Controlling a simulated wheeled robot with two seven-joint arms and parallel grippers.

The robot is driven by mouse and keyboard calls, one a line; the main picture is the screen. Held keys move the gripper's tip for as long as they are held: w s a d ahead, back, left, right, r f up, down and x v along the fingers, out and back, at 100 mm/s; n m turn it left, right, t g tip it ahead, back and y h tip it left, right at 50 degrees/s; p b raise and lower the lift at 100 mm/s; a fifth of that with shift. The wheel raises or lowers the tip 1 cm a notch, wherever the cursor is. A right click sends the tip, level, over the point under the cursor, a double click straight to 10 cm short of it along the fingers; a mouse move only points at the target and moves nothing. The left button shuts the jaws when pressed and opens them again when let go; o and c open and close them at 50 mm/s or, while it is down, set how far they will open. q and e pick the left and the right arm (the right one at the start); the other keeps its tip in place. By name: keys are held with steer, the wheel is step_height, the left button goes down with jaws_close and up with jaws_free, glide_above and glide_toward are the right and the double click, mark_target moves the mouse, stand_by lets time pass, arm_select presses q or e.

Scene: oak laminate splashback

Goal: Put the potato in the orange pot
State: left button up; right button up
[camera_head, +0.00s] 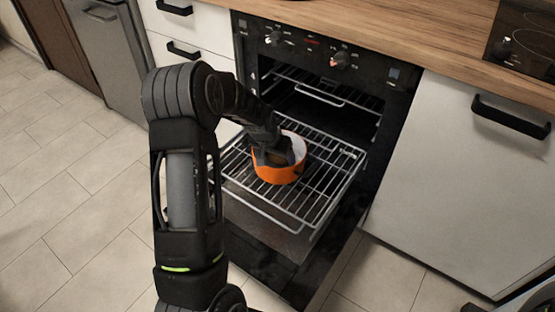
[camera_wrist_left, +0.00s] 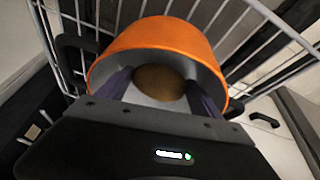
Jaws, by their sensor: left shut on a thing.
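The orange pot (camera_head: 280,174) stands on the pulled-out oven rack, with a pale inside. In the left wrist view the pot (camera_wrist_left: 160,36) fills the upper middle, its opening facing the camera. The brown, rounded potato (camera_wrist_left: 158,80) shows inside the pot's opening, between the two fingers of my left gripper (camera_wrist_left: 158,92). My left gripper (camera_head: 279,158) reaches down into the pot and is shut on the potato. In the head view the gripper hides the potato. Whether the potato touches the pot's bottom I cannot tell. My right gripper is not in view.
The wire rack (camera_head: 318,190) sticks out of the open oven (camera_head: 325,60), with bare wire around the pot. The oven door (camera_head: 270,245) is folded down below it. A wooden worktop (camera_head: 400,30) runs above. White cabinets flank the oven. The tiled floor (camera_head: 75,190) at left is clear.

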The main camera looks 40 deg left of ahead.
arm_select(q)
steer(key=shift+f, duration=0.55)
steer(key=shift+f, duration=0.1)
steer(key=o, duration=1.2)
steer(key=shift+f, duration=0.1)
steer(key=shift+r, duration=0.4)
steer(key=p+v, duration=0.2)
steer(key=v, duration=0.9)
steer(key=shift+s+r+p, duration=0.15)
steer(key=shift+r+p, duration=0.1)
steer(key=shift+p, duration=0.05)
